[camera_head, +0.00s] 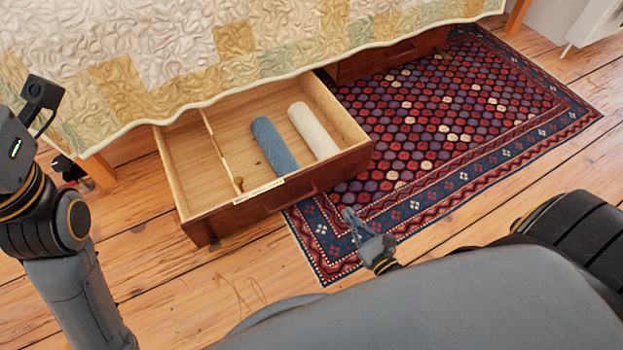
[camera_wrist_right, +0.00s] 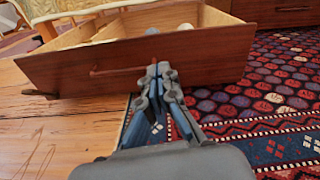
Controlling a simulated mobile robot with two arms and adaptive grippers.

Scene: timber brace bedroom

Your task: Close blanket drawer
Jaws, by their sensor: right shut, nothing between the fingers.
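The blanket drawer (camera_head: 352,160) is pulled out from under the bed, its wooden inside showing. It holds a blue rolled blanket (camera_head: 273,146) and a cream rolled blanket (camera_head: 313,131) right of a divider. My right gripper (camera_head: 349,215) is shut and empty in front of the drawer, to the right of its handle. In the right wrist view the drawer front (camera_wrist_right: 215,58) with its bar handle (camera_wrist_right: 120,71) fills the upper part, and the shut fingertips (camera_wrist_right: 158,68) overlap it; I cannot tell whether they touch.
A patterned quilt (camera_head: 140,60) hangs over the bed above the drawer. A second drawer (camera_head: 395,55) farther right sits shut under the bed. A red and blue rug (camera_head: 450,110) lies on the plank floor (camera_head: 150,290). The floor in front of the drawer is clear.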

